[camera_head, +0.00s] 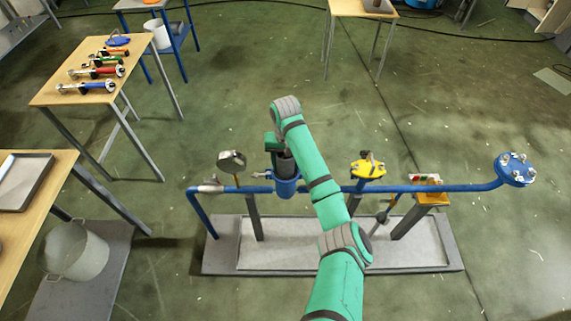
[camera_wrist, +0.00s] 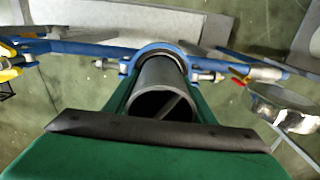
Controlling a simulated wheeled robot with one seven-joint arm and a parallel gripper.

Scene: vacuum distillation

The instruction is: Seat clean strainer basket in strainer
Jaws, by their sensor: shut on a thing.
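The strainer basket (camera_wrist: 158,90) is a dark grey open cylinder with a bar across its inside. My gripper (camera_wrist: 158,112) is shut on it. In the wrist view its far end meets the blue ring of the strainer (camera_wrist: 127,68). In the head view the strainer (camera_head: 286,187) is a blue upright pot on the blue pipe, and the basket (camera_head: 286,163) stands out above its mouth, roughly in line with it. My green gripper (camera_head: 275,145) is above the strainer. How deep the basket sits inside is hidden.
The blue pipe (camera_head: 440,188) runs over a grey tray (camera_head: 350,262). A gauge (camera_head: 231,161) stands left of the strainer; a yellow-topped fitting (camera_head: 368,168) and a flange (camera_head: 516,169) stand right. Tools lie on a wooden table (camera_head: 60,97). A white bucket (camera_head: 77,250) is at lower left.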

